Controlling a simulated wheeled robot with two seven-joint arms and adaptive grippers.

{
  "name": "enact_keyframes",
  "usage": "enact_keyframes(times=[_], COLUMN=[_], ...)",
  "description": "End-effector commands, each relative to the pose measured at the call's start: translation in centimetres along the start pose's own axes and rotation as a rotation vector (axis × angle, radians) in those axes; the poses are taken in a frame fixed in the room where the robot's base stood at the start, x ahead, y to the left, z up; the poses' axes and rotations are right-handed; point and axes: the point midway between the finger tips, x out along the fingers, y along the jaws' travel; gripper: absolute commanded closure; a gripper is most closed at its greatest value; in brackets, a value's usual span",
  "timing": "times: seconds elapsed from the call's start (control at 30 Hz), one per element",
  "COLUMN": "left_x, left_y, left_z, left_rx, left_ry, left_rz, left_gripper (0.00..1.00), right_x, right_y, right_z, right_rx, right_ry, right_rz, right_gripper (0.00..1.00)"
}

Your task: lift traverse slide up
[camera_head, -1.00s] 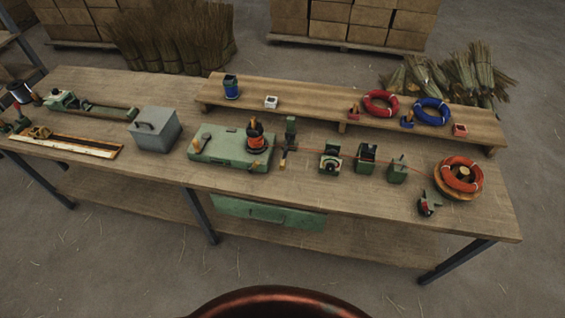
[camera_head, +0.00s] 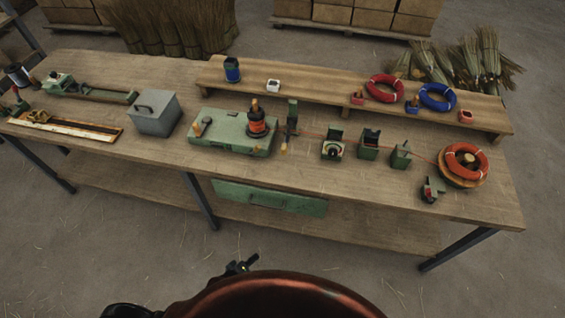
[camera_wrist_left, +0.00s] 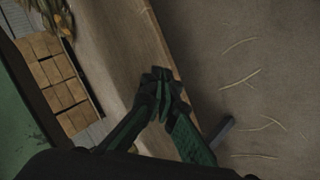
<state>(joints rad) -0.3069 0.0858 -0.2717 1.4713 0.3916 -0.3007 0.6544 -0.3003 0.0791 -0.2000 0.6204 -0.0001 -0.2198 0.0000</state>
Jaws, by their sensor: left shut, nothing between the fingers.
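A small green upright (camera_head: 292,112) stands on the workbench just right of the green winding machine. It seems to be the traverse slide with its post, but it is too small to tell its height on the post. A yellow-tipped part (camera_head: 284,148) shows low in front of it. A red line runs from there to the right. My left gripper (camera_head: 248,260) is low in the head view, in front of the bench and well apart from the slide. Its dark green fingers are shut and empty in the left wrist view (camera_wrist_left: 163,78). My right gripper is out of view.
Several small green units and a red coil (camera_head: 480,152) stand to the right. A raised shelf (camera_head: 320,90) runs behind. The bench's front edge is near my gripper.

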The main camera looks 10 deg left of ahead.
Motion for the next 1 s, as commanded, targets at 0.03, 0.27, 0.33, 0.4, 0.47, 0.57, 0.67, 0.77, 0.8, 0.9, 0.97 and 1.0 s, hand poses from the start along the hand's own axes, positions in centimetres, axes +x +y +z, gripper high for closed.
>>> enact_keyframes(times=[0.03,0.27,0.33,0.4,0.47,0.57,0.67,0.77,0.8,0.9,0.97,1.0], left_x=[-0.2,-4.8,-7.3,-8.9,-10.5,-10.7,-10.6,-10.5,-10.4,-10.3,-10.2,-10.2], left_y=[3.9,20.7,25.5,30.1,33.7,35.7,36.5,36.6,36.5,36.2,36.1,36.0], left_z=[-1.5,-6.7,-8.0,-9.2,-10.5,-12.0,-13.4,-14.5,-14.8,-15.5,-15.8,-15.9], left_rx=[-0.069,-0.403,-0.498,-0.689,-0.873,-1.152,-1.39,-1.583,-1.645,-1.768,-1.819,-1.843], left_ry=[0.02,0.019,-0.007,-0.042,-0.086,-0.139,-0.183,-0.22,-0.232,-0.255,-0.265,-0.268], left_rz=[0.072,0.397,0.499,0.636,0.759,0.894,1.001,1.083,1.11,1.164,1.186,1.197], left_gripper=[1.0,1.0,1.0,1.0,1.0,1.0,1.0,1.0,1.0,1.0,1.0,1.0], right_x=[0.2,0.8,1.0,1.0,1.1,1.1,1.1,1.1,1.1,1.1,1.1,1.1], right_y=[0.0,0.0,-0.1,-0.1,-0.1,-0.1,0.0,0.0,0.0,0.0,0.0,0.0], right_z=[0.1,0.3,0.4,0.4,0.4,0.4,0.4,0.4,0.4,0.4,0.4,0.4], right_rx=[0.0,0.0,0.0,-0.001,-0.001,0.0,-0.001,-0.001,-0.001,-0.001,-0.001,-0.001], right_ry=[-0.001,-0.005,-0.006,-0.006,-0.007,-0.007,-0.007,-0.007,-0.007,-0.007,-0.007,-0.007], right_rz=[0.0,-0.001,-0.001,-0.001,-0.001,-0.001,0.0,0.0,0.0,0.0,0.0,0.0], right_gripper=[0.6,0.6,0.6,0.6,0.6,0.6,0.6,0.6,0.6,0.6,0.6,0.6])
